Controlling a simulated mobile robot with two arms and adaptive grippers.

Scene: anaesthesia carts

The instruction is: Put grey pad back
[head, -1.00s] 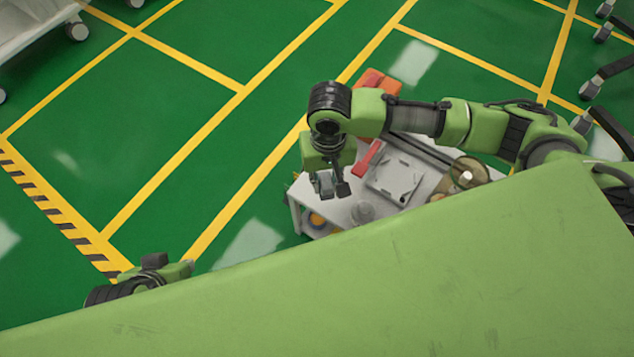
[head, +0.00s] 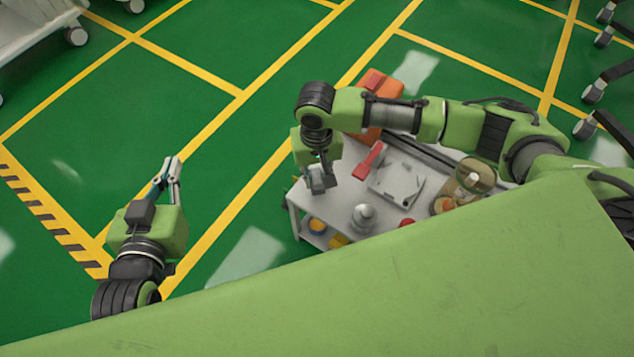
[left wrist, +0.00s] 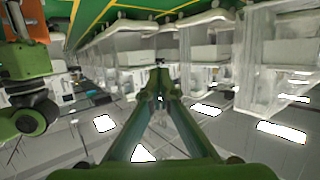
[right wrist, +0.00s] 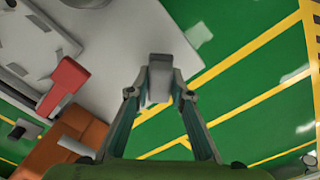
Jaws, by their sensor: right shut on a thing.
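The grey pad (right wrist: 160,78) is a small grey block gripped between the fingertips of my right gripper (right wrist: 158,92). In the head view the pad (head: 317,181) and my right gripper (head: 322,174) are over the left end of a light-grey cart top (head: 345,188). In the right wrist view the pad lies across the cart top's edge, with green floor beyond; its height above the top is hard to tell. My left gripper (head: 172,166) is off to the left over the floor, empty, its fingers together; they also meet in the left wrist view (left wrist: 160,92).
On the cart are a red-handled thing (head: 369,160), a grey flat device (head: 396,186), a silver rounded object (head: 363,216) and a round tan item (head: 474,174). An orange box (head: 380,87) is behind. Open green floor lies left; another cart (head: 30,25) is at top left.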

